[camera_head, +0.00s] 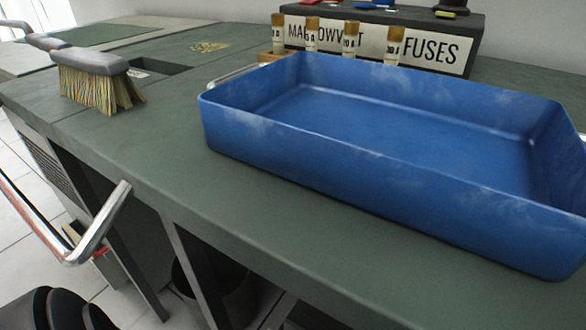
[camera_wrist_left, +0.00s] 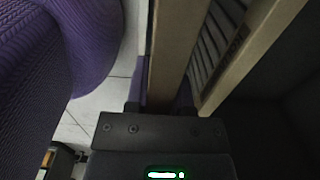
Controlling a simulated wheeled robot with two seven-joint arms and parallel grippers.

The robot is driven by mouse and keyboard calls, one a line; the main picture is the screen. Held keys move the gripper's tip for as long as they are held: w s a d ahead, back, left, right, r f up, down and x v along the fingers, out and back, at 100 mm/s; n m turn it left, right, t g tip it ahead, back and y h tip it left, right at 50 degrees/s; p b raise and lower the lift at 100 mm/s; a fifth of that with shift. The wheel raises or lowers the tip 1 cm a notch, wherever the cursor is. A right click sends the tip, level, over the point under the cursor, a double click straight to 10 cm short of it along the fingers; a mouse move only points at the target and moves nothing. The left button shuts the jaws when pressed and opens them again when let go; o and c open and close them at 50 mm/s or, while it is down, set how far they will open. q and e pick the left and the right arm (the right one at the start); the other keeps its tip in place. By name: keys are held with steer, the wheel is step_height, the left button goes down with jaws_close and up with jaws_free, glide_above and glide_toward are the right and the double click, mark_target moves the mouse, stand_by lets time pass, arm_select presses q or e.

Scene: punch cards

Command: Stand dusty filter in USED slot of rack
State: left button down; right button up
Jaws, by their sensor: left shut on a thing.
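In the left wrist view a filter with a tan frame (camera_wrist_left: 178,45) and dark grey pleats rises from my left gripper (camera_wrist_left: 165,102). The gripper is shut on the frame's near end. Much of the filter runs out of the picture at the top, and its dust cannot be made out. Neither gripper shows in the head view, and my right gripper is in no view. No rack or slot marked USED can be seen in either view.
A large blue tray (camera_head: 330,152) covers much of the green bench (camera_head: 150,165). Several labelled tubes (camera_head: 352,38) stand before a box marked FUSES (camera_head: 432,48). The bench's front left is clear.

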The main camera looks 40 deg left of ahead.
arm_select(q)
steer(key=shift+f, duration=0.5)
steer(key=shift+b, duration=0.3)
step_height(320, 180, down, 2)
steer(key=shift+b, duration=0.75)
jaws_free()
